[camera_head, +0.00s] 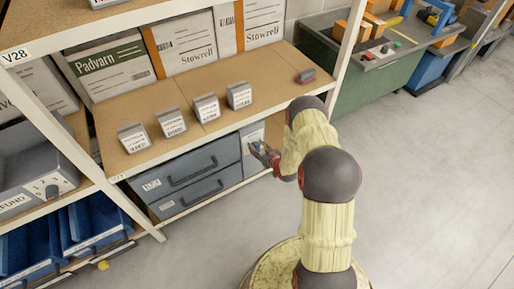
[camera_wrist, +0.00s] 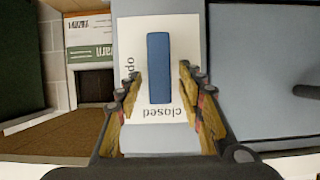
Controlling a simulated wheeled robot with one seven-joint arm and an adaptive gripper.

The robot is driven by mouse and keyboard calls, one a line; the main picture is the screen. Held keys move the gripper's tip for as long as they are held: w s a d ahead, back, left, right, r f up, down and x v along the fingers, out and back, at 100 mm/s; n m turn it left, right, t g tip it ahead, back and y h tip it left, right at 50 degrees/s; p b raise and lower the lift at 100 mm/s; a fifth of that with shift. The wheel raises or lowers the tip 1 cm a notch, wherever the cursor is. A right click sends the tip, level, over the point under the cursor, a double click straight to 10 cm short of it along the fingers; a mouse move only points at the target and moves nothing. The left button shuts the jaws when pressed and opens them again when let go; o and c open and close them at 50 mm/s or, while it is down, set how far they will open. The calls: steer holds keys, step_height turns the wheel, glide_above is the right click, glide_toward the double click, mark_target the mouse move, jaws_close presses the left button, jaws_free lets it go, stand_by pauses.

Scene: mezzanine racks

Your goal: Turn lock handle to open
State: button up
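The lock handle (camera_wrist: 159,68) is a blue bar on a white label plate (camera_wrist: 133,32), seen in the wrist view. It lies upright in the picture, its lower end towards the upside-down word "closed"; a partly covered "open" marking is at the plate's left. My gripper (camera_wrist: 161,76) is open, one finger on each side of the bar, with small gaps visible. Whether either finger touches it, I cannot tell. In the head view my gripper (camera_head: 265,151) is at the grey front panel (camera_head: 249,134) under the shelf, hiding most of the handle.
Grey drawers (camera_head: 197,172) with dark handles are left of the panel. Several small grey labelled blocks (camera_head: 172,122) and a dark block (camera_head: 306,75) stand on the shelf (camera_head: 215,128) above. A white rack post (camera_head: 348,50) rises at right. The floor (camera_head: 430,170) at right is clear.

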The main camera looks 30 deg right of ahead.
steer(key=shift+w, duration=0.1)
steer(key=shift+c, duration=1)
steer(key=c, duration=0.7)
jaws_close()
